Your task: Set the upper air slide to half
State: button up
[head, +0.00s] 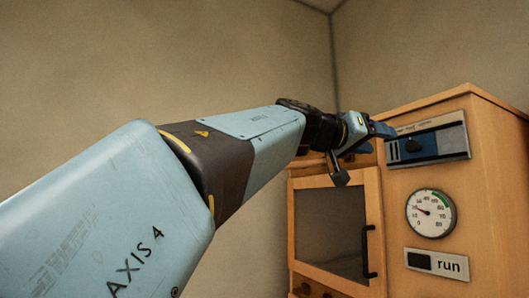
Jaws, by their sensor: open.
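The upper air slide (447,138) is a grey metal plate with a blue strip and a dark knob (412,146), set high on the front of the wooden cabinet. The knob shows left of the middle of the plate, with dark slots to its left. My gripper (384,138) is open beside the plate's left end. Its blue fingers point right toward the knob. I cannot tell whether a finger touches the plate or the knob. The plate's left end is partly close behind the fingers.
Below the slide are a round dial gauge (431,214) and a plate marked "run" (451,265) with a dark window. A glazed door (330,232) with a black handle (369,252) is at the left of the cabinet (484,200). A bare wall (230,60) stands behind.

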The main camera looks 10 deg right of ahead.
jog(key=shift+v, duration=0.95)
